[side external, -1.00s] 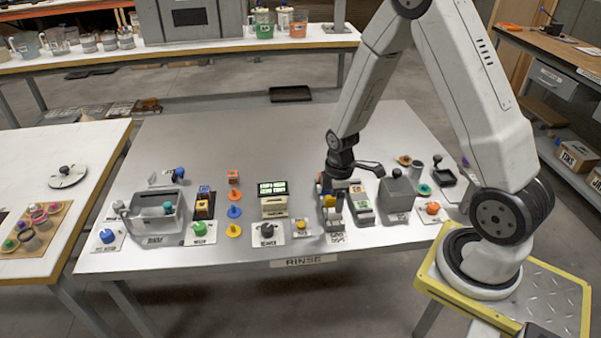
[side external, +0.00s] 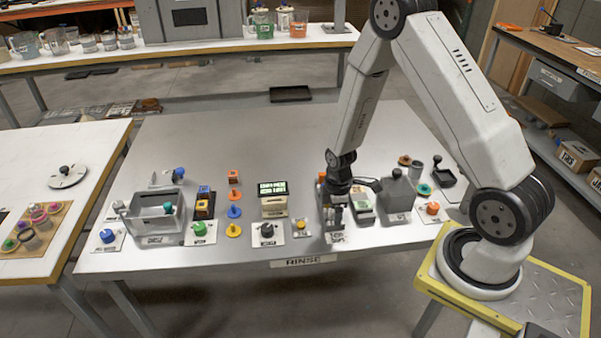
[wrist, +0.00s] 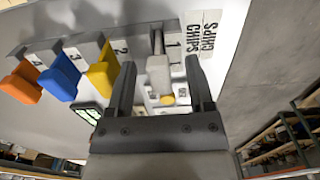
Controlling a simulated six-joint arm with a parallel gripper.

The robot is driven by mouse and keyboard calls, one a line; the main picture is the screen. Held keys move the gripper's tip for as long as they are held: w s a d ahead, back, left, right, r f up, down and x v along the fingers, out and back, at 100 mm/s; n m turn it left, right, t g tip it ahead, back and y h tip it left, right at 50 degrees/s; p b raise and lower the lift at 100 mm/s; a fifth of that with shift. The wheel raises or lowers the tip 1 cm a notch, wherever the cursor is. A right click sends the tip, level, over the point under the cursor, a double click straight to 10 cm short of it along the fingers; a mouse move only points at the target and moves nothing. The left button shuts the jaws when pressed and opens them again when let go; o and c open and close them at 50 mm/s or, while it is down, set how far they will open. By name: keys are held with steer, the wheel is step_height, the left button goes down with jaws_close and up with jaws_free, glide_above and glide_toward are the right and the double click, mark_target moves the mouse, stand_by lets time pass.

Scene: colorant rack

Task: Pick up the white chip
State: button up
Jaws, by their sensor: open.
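The white chip (wrist: 158,74) sits in the rack slot marked 1, beside the "CHIPS" label (wrist: 203,36) in the wrist view. My gripper (wrist: 160,64) is open, with one finger to each side of the white chip and gaps showing between. A yellow chip (wrist: 102,80) is in slot 2, close to the left finger. A blue chip (wrist: 59,82) is in slot 3 and an orange chip (wrist: 20,83) in slot 4. In the side view my gripper (side external: 336,214) is low over the chip rack and hides most of it, including the white chip.
A grey box (side external: 397,194) stands just right of the rack. A small display (side external: 272,188) and a black-knobbed plate (side external: 267,233) are to its left. A grey bin (side external: 155,218) is farther left. The table's back half (side external: 240,135) is clear.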

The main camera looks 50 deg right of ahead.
jaws_close()
steer(key=shift+r, duration=0.15)
stand_by(0.4)
steer(key=shift+r, duration=4.9)
steer(key=shift+w, duration=0.45)
steer(key=w+a, duration=0.2)
steer(key=w, duration=0.6)
steer(key=w+a, duration=0.3)
steer(key=w, duration=0.4)
steer(key=shift+w+a+r, duration=0.15)
steer(key=shift+w+r, duration=0.05)
steer(key=shift+w, duration=0.15)
